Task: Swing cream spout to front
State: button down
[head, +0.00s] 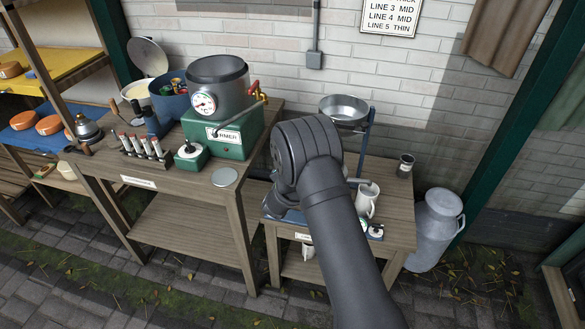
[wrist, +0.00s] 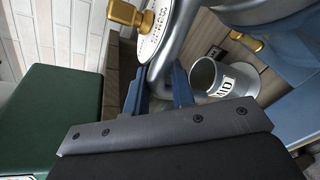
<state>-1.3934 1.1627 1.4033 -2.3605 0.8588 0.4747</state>
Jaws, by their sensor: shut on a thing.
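In the wrist view, a smooth grey metal spout pipe (wrist: 176,42) curves down between the two blue fingers of my gripper (wrist: 160,82). The fingers are shut on it near its lower bend. A round plate with lettering (wrist: 158,22) and a brass knob (wrist: 125,14) are right beside the pipe. In the head view, the machine's open metal bowl (head: 345,108) sits on a blue stand (head: 366,135) above the right-hand table. My arm hides my gripper and most of the machine there.
A green warmer (head: 235,138) is to the left, with a brass tap. A dark tin (head: 405,165) and milk churn (head: 436,228) are to the right.

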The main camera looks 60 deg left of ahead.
jog(key=shift+s+d+n+g+y, duration=0.3)
jog(key=shift+d+n+g+y, duration=0.1)
jog(key=shift+d+n+g, duration=0.1)
jog(key=shift+s+d+n+g+y, duration=0.25)
jog(key=shift+d+n+g+y, duration=0.15)
jog(key=shift+d+n+g, duration=0.1)
jog(key=c, duration=1.3)
grip_release()
jog(key=shift+s+d, duration=0.1)
jog(key=v, duration=1.7)
jog(key=shift+d, duration=0.15)
